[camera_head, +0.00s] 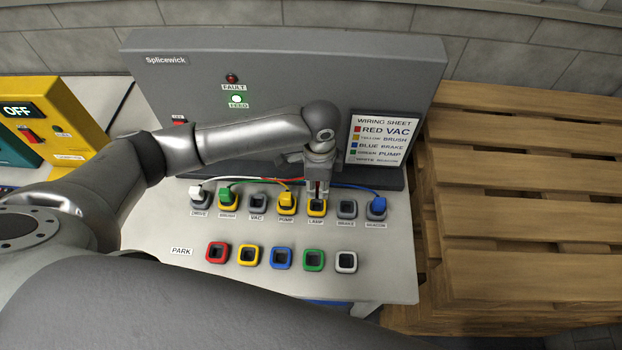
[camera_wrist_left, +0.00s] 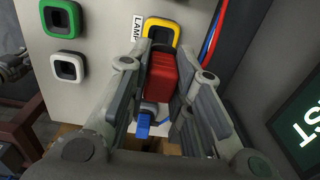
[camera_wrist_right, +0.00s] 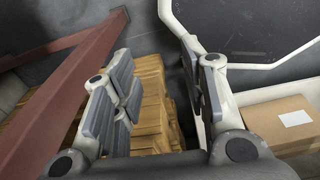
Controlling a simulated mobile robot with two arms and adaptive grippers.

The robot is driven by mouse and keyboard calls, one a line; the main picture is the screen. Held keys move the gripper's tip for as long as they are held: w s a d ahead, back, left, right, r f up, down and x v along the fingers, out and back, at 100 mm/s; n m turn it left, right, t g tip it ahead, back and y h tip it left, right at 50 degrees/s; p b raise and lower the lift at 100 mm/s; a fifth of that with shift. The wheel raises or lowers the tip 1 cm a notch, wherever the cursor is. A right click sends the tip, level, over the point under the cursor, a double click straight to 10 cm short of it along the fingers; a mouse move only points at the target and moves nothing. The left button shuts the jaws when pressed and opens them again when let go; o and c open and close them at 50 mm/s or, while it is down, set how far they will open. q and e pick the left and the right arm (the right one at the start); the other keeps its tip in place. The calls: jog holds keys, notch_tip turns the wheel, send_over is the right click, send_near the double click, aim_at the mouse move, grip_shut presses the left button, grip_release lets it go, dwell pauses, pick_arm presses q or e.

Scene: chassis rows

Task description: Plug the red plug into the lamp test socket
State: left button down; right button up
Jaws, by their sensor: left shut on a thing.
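The red plug (camera_wrist_left: 162,80) is between the fingers of my left gripper (camera_wrist_left: 160,85) in the left wrist view. The left gripper (camera_head: 318,188) is shut on it and points down over the lamp socket in the head view. The lamp socket (camera_head: 317,208) has a yellow rim and the label LAMP; it also shows in the left wrist view (camera_wrist_left: 175,27), just beyond the plug. The fingers partly hide the plug in the head view, and I cannot tell whether its tip is inside the socket. My right gripper (camera_wrist_right: 158,85) is open and empty, away from the panel.
A yellow plug (camera_head: 286,199) sits in the PUMP socket to the left. The grey BRAKE socket (camera_head: 347,209) is empty to the right, before a blue plug (camera_head: 377,205) at BEACON. Coloured park sockets (camera_head: 281,258) line the front. Wooden pallets (camera_head: 530,190) stand at right.

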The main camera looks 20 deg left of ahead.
aim_at(317, 194)
pick_arm(q)
jog(key=shift+f+b, duration=0.3)
jog(key=shift+f, duration=0.1)
notch_tip(317, 194, down, 3)
jog(key=b, duration=0.3)
jog(key=shift+a+r, duration=0.1)
jog(key=shift+f+b, duration=0.5)
jog(key=shift+b, duration=0.35)
jog(key=shift+r, duration=0.1)
jog(key=shift+p, duration=0.6)
